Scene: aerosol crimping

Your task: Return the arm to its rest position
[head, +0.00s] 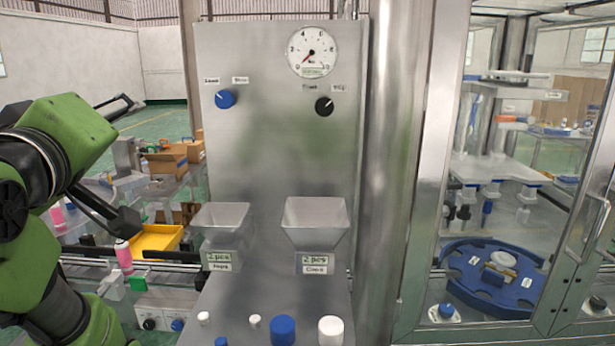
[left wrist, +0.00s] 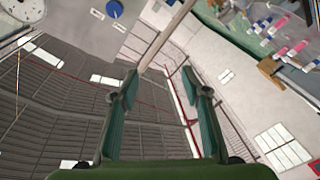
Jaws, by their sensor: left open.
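My left arm, green with black joints, comes in from the left edge of the head view. Behind the fingers in that view are the walls and roof of the hall. My right arm and gripper are not in view.
A steel panel (head: 270,150) carries a gauge (head: 313,52) and two knobs. Two hoppers (head: 221,217) (head: 315,219) stand above several blue and white caps. A glazed cabinet with a blue turntable (head: 490,278) is at right. A yellow tray (head: 156,240) and pink bottle (head: 123,257) are behind my arm.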

